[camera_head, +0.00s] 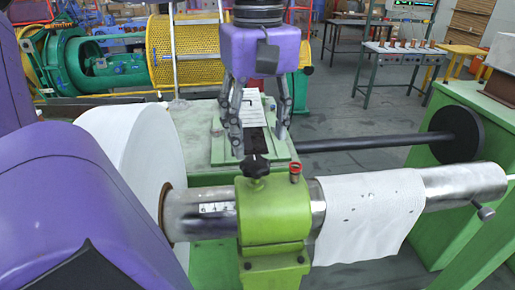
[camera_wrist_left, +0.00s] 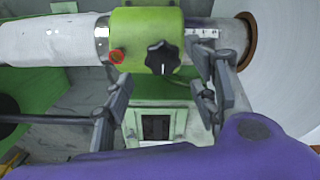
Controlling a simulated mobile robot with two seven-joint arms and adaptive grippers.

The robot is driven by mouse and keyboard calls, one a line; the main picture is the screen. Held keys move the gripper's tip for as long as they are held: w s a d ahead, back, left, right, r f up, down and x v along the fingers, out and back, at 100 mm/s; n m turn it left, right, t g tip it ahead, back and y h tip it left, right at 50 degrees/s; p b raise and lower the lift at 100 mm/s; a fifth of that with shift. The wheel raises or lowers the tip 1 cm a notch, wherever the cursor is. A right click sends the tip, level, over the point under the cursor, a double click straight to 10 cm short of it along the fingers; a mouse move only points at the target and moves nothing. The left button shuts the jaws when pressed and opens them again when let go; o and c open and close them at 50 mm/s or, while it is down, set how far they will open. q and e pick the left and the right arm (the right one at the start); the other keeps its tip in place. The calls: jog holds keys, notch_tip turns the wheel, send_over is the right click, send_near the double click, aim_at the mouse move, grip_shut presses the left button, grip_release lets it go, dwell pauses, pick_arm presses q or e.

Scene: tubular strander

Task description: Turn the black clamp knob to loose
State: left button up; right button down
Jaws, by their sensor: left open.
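The black clamp knob (camera_head: 255,166) is a lobed star shape on top of the green clamp block (camera_head: 272,222), which sits around a metal shaft. In the left wrist view, the knob (camera_wrist_left: 162,57) shows a small white line on its face, pointing down in the picture. My left gripper (camera_head: 260,142) hangs just beyond the knob in the head view, open and empty, with its fingers spread. In the left wrist view, the fingers (camera_wrist_left: 158,72) lie on either side of the knob, with no visible contact. My right gripper is not in view.
A red-topped pin (camera_head: 295,171) stands beside the knob on the clamp. White cloth (camera_head: 368,210) drapes over the shaft (camera_head: 450,187) on the right. A large white roll (camera_head: 135,150) is on the left. A black bar (camera_head: 370,143) runs behind the shaft.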

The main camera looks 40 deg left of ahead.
aim_at(258, 162)
pick_arm(q)
notch_tip(258, 162, down, 6)
jog(key=shift+r, duration=0.25)
jog(key=c, duration=1.1)
